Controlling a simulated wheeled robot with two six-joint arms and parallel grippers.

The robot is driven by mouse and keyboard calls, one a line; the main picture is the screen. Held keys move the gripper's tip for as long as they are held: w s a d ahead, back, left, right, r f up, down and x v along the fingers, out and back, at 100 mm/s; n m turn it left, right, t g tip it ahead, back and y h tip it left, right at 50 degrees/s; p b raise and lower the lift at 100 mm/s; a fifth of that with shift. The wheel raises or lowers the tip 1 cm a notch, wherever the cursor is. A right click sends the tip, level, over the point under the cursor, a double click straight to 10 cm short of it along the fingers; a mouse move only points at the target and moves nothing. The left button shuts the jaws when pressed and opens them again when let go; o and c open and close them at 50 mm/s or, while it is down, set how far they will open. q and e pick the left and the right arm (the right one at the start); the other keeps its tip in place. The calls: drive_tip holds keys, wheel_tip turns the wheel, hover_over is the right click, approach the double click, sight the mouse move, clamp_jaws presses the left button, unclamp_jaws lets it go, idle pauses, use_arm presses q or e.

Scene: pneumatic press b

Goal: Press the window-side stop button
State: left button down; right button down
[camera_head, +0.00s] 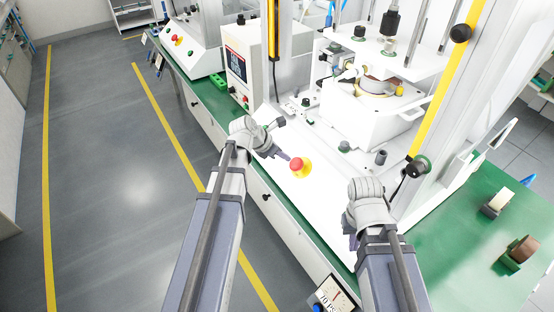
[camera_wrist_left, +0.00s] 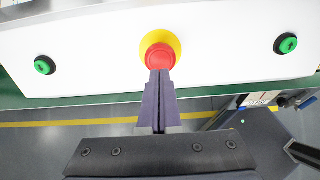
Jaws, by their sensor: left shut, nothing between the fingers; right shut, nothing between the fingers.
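A red mushroom stop button (camera_head: 298,165) on a yellow base stands on the white front panel of the near press. It also shows in the left wrist view (camera_wrist_left: 160,54), straight ahead of the fingers. My left gripper (camera_head: 286,156) is shut and empty, its tips right at the button's edge. In the wrist view its fingertips (camera_wrist_left: 159,74) overlap the red cap's lower edge; I cannot tell whether they touch. My right gripper (camera_head: 352,241) is shut and empty, lower right of the button. Another red button (camera_head: 177,39) is on the farther machine at the upper left.
Two green buttons, left (camera_wrist_left: 44,65) and right (camera_wrist_left: 286,44), flank the stop button. The press's fixture (camera_head: 375,110) and a yellow-striped post (camera_head: 440,95) rise behind. Tape rolls (camera_head: 519,252) lie on the green bench at right. The floor at left is clear.

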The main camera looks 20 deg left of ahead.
sight(295, 164)
use_arm(q)
drive_tip(key=shift+b+x, duration=1.3)
drive_tip(key=shift+x, duration=0.95)
drive_tip(key=shift+b+x, duration=0.9)
drive_tip(key=shift+x, duration=0.05)
drive_tip(key=shift+s, duration=0.2)
drive_tip(key=shift+s+r, duration=0.1)
drive_tip(key=shift+r, duration=0.05)
drive_tip(key=p+v, duration=1.1)
drive_tip(key=v, duration=0.3)
drive_tip(key=shift+p, duration=0.4)
